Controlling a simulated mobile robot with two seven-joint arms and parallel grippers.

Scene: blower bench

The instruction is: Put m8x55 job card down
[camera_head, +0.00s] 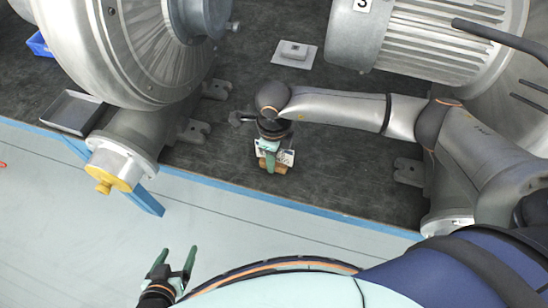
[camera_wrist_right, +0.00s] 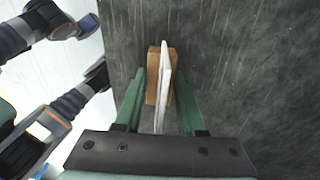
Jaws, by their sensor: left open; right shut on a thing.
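The job card (camera_head: 286,157) is a white card with dark print, upright at a wooden block (camera_head: 281,168) over the dark bench top. My right gripper (camera_head: 270,158) reaches down from above and is shut on the job card. In the right wrist view the card (camera_wrist_right: 165,70) shows edge-on between the green fingers (camera_wrist_right: 160,90), with the wooden block (camera_wrist_right: 153,75) beyond it. I cannot tell whether the block touches the bench. The card's print is too small to read. My left gripper (camera_head: 177,254) is open and empty, over the pale floor.
A blower housing (camera_head: 110,45) stands left and a ribbed motor (camera_head: 425,40) right. A small grey part on a white plate (camera_head: 293,52) lies behind my right gripper. A grey tray (camera_head: 72,112) sits far left. The bench's blue front edge (camera_head: 300,208) is close. Bench around the block is clear.

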